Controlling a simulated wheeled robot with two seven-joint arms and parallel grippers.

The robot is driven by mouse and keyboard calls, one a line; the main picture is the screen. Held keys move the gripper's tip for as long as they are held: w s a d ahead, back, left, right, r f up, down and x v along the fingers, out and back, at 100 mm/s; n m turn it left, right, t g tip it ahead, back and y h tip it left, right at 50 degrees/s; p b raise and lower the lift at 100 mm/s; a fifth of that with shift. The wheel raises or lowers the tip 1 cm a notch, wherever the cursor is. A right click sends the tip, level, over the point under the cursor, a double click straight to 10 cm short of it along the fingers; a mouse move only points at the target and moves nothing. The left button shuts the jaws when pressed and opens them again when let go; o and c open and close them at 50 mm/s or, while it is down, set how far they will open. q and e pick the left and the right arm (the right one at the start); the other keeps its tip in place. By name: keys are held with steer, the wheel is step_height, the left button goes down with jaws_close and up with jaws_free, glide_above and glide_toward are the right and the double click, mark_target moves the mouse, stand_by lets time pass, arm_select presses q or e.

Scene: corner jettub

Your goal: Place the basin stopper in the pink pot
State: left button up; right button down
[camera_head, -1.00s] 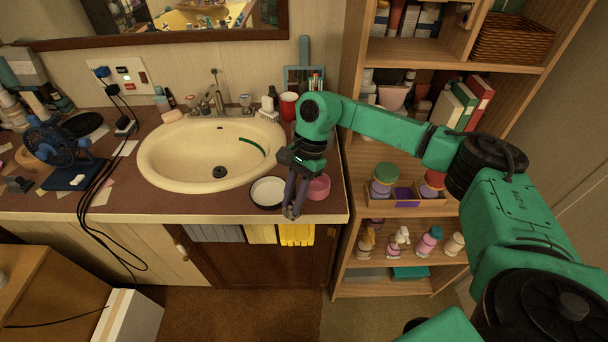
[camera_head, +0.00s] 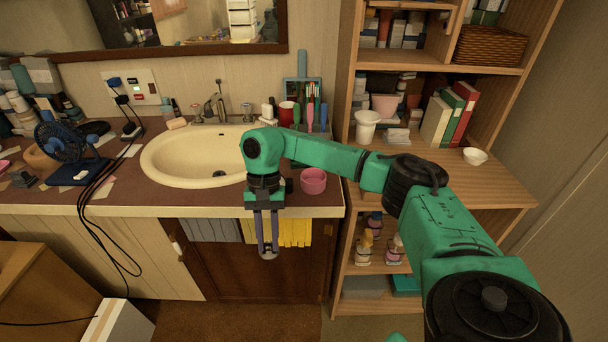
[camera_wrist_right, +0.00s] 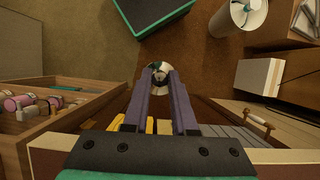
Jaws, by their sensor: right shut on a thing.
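The pink pot (camera_head: 313,180) stands upright on the counter near its front right edge. My right gripper (camera_head: 268,245) points down in front of the counter's front edge, left of the pot and apart from it. Its fingers are shut on a small round grey object, which looks like the basin stopper (camera_head: 268,254). In the right wrist view the stopper (camera_wrist_right: 158,77) shows as a pale round disc with a darker middle, between the fingertips (camera_wrist_right: 160,83). The pot is not seen in that view. My left gripper is not in view.
The basin (camera_head: 195,155) is set in the brown counter (camera_head: 110,185). A red cup (camera_head: 287,113) and several brushes stand behind. A shelf unit (camera_head: 450,190) with books is on the right. Yellow cloth (camera_head: 294,232) hangs below the counter.

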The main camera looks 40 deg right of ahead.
steer(key=w+d+r+m+t+h+p, duration=0.2)
steer(key=w+d+r+m+t+p, duration=0.2)
steer(key=d+r+m, duration=0.8)
steer(key=w+d+r+m+t+h+p, duration=0.1)
steer(key=w+d+r+m+t+p, duration=0.5)
steer(key=r+m, duration=1.05)
steer(key=shift+m+g, duration=0.75)
steer(key=shift+g, duration=0.15)
steer(key=f, duration=0.7)
steer(key=s+d+f+b, duration=0.1)
steer(key=f, duration=0.6)
steer(key=d+f, duration=0.1)
steer(key=f, duration=0.7)
steer(key=shift+s+d+b, duration=0.15)
steer(key=shift+s+b, duration=0.15)
steer(key=shift+b, duration=0.1)
steer(key=c, duration=1.1)
jaws_free()
steer(key=shift+c, duration=0.2)
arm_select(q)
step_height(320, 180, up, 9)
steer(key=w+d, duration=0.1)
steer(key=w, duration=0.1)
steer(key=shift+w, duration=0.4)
arm_select(e)
steer(key=o, duration=0.4)
